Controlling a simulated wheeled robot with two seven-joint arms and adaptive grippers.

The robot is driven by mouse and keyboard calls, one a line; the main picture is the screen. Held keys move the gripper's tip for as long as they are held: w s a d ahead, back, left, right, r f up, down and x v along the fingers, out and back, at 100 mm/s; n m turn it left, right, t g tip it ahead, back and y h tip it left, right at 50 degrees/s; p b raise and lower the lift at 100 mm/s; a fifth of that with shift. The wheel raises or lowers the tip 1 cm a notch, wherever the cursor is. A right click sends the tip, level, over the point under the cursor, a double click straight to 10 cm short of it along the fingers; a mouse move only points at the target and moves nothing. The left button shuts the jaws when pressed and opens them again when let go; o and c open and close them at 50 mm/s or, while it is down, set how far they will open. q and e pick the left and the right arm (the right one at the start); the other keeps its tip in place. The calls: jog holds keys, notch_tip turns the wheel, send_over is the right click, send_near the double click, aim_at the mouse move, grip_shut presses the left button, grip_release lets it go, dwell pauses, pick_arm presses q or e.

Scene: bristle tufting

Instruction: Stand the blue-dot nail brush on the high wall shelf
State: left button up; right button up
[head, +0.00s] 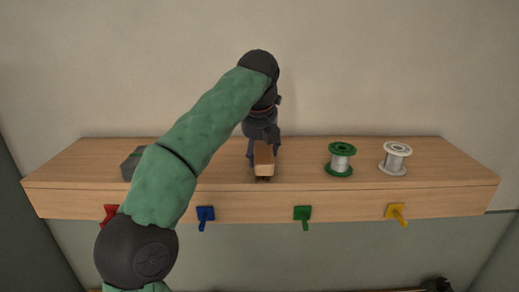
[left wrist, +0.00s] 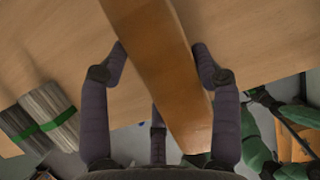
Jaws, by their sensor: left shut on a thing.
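My left gripper (head: 263,146) is shut on a wooden block-shaped brush body (head: 264,160), which I take to be the nail brush. It is at the wooden wall shelf (head: 230,172), near the middle of its front part. I cannot tell whether the brush touches the shelf. No blue dot shows, and the bristles are hard to make out. A dark shape at the bottom right of the head view may be my right gripper (head: 437,284).
On the shelf, a green spool (head: 340,160) and a white spool (head: 395,158) stand to the right. A grey-green thing (head: 131,164) is partly behind my arm at left. Red (head: 109,213), blue (head: 205,215), green (head: 303,214) and yellow (head: 396,212) hooks line the front.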

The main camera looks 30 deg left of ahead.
pick_arm(q)
jog(key=shift+f+b, duration=0.35)
jog(key=shift+f, duration=0.2)
jog(key=o, duration=1.5)
